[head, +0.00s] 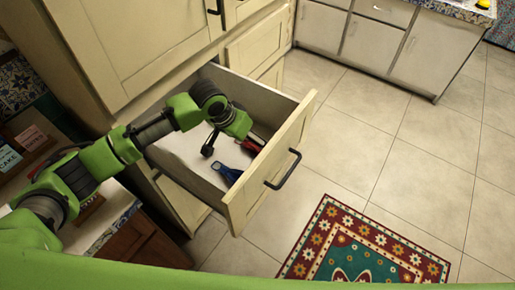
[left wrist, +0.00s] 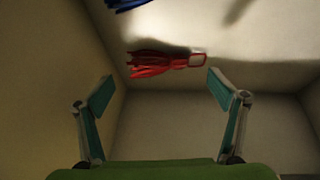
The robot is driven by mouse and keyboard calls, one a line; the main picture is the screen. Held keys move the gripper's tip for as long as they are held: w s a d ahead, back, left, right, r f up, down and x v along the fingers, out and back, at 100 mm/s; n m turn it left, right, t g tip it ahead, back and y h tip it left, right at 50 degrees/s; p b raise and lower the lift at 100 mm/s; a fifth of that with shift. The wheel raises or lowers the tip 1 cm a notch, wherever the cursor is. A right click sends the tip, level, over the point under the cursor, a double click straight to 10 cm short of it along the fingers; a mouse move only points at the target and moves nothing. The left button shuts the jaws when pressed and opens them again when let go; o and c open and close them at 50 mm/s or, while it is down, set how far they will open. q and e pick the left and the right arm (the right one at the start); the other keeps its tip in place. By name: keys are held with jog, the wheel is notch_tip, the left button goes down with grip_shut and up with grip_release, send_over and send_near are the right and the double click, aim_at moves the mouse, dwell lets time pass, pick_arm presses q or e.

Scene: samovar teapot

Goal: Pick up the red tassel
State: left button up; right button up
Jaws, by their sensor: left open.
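The red tassel (head: 250,146) lies in the open drawer (head: 238,203), near its front panel, partly hidden by my left gripper (head: 230,147). In the left wrist view the red tassel (left wrist: 152,63) lies flat on the drawer floor, its fringe to the left and a small ring at its right end. My left gripper (left wrist: 161,90) is inside the drawer, open and empty. The tassel appears just beyond and between its spread fingertips, apart from them. My right gripper is not in view.
A blue tassel (head: 228,172) lies nearby in the drawer; it also shows at the top of the left wrist view (left wrist: 126,4). The drawer walls surround my gripper closely. A patterned rug (head: 360,248) lies on the tiled floor.

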aim_at(253, 147)
pick_arm(q)
jog(key=x, duration=0.5)
jog(key=shift+d, duration=0.1)
jog(key=shift+s, duration=0.15)
jog(key=c, duration=1.1)
